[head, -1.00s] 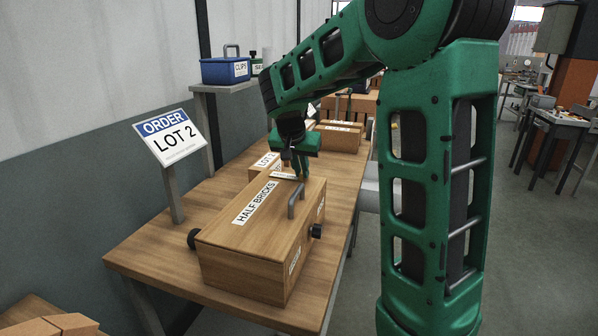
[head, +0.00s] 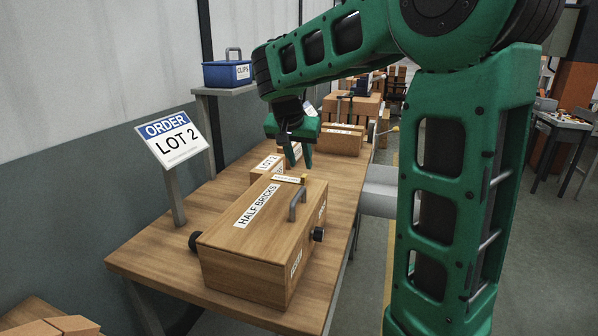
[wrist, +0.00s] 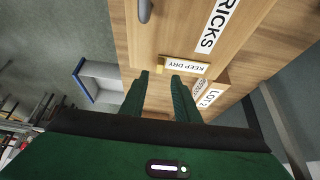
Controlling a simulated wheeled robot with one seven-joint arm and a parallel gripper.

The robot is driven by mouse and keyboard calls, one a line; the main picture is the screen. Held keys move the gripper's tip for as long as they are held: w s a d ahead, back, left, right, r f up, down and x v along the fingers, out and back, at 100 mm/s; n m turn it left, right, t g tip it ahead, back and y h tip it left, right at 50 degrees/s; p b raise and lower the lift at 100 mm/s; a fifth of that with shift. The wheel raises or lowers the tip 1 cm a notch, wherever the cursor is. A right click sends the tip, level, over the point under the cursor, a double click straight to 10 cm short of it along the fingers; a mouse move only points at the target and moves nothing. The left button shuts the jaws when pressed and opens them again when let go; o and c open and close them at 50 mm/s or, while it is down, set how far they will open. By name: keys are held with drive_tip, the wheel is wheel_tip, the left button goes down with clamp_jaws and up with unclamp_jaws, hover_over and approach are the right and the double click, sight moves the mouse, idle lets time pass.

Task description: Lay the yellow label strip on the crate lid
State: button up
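The label strip (wrist: 187,66) is white, reads "KEEP DRY" and has a yellow end block. It lies on the lid near the far edge of the wooden "HALF BRICKS" crate (head: 247,245), where the head view also shows its yellow end (head: 303,180). The lid has a grey handle (head: 298,205). My gripper (head: 298,162) is above and just beyond that far edge, clear of the strip. In the wrist view its two fingers (wrist: 160,75) stand apart with nothing between them.
A "LOT" box (head: 268,163) stands right behind the crate, with more brick boxes (head: 340,140) farther back. An "ORDER LOT 2" sign (head: 172,140) stands at left. A blue clips bin (head: 227,73) sits on a shelf. The table (head: 150,255) is bare left of the crate.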

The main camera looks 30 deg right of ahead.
drive_tip(key=v, duration=0.6)
drive_tip(key=s+d+f+n+g+y, duration=0.15)
drive_tip(key=s+f, duration=0.25)
drive_tip(key=s, duration=0.5)
drive_tip(key=s+d+f+n+g+y, duration=0.1)
drive_tip(key=s+d+f, duration=0.25)
drive_tip(key=s, duration=0.45)
drive_tip(key=s+a+f, duration=0.1)
drive_tip(key=s+f, duration=0.2)
drive_tip(key=s, duration=0.2)
drive_tip(key=s+a+f+n+y, duration=0.1)
drive_tip(key=s+a+f, duration=0.1)
drive_tip(key=s, duration=0.3)
drive_tip(key=s+a+f+g+y, duration=0.1)
drive_tip(key=s+a+f, duration=0.1)
drive_tip(key=s+f, duration=0.2)
drive_tip(key=shift+s+a, duration=0.25)
drive_tip(key=shift+s, duration=0.6)
drive_tip(key=shift+f+n+y, duration=0.1)
drive_tip(key=shift+n+y, duration=0.15)
